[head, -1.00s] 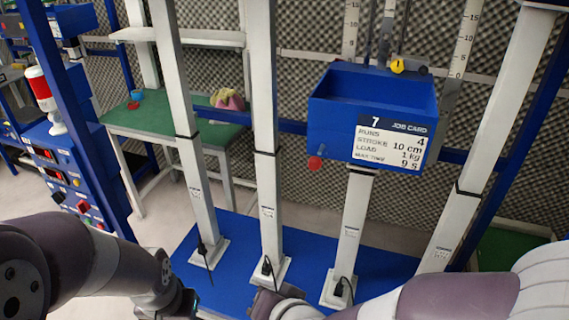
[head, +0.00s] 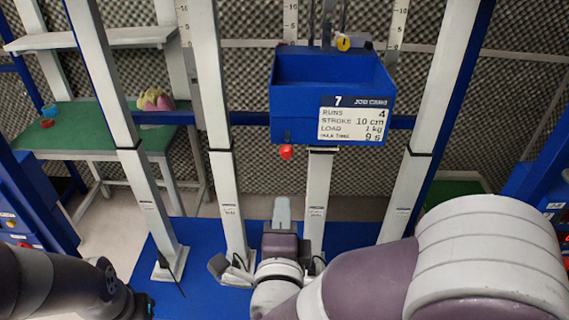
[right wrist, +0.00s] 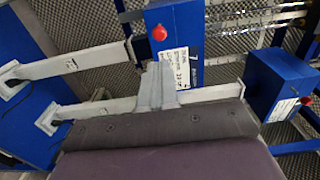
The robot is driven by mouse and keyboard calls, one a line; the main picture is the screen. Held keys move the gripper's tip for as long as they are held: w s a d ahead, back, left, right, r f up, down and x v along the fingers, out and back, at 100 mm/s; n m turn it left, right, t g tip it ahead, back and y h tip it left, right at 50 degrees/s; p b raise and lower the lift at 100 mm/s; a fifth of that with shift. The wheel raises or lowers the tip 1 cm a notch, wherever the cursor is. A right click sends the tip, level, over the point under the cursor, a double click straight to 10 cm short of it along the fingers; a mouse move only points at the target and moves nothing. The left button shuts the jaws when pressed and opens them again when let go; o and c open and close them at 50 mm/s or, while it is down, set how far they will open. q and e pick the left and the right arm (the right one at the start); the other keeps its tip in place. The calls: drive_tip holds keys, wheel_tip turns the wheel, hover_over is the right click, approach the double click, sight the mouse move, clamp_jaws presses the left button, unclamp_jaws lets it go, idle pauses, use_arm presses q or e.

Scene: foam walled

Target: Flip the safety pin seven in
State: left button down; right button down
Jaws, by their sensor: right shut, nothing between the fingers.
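The blue box (head: 325,95) with the white number 7 job card (head: 352,122) is on a pale upright post. A red knob (head: 286,152) sticks out at its lower left; I cannot tell whether it is the safety pin or how far in it is. In the right wrist view the box (right wrist: 175,25) and its red knob (right wrist: 158,33) show beyond my fingers. My right gripper (head: 282,212) points up below the knob, apart from it, shut and empty. It shows in the right wrist view (right wrist: 157,85). My left gripper (head: 138,300) is low at the left, its fingers unclear.
Pale posts (head: 228,190) rise from a blue base plate (head: 205,290) around my right gripper. A yellow round part (head: 344,43) is above the box. A second blue box (right wrist: 275,85) with a red knob (right wrist: 306,100) shows in the right wrist view. A green table (head: 85,135) is behind left.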

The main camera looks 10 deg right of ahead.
sight(286, 155)
drive_tip(key=p+x, duration=0.2)
drive_tip(key=x, duration=0.9)
drive_tip(key=shift+w+d+p, duration=0.2)
drive_tip(key=shift+w+p, duration=0.05)
drive_tip(key=shift+p, duration=0.15)
drive_tip(key=shift+w+d, duration=0.15)
drive_tip(key=shift+w, duration=0.45)
drive_tip(key=shift+f, duration=0.1)
drive_tip(key=shift+w+d+f+b, duration=0.1)
drive_tip(key=shift+w+f+b, duration=0.05)
drive_tip(key=shift+w+b, duration=0.2)
drive_tip(key=shift+b+x, duration=0.7)
drive_tip(key=shift+x, duration=0.5)
drive_tip(key=shift+w, duration=0.15)
drive_tip(key=shift+r, duration=0.3)
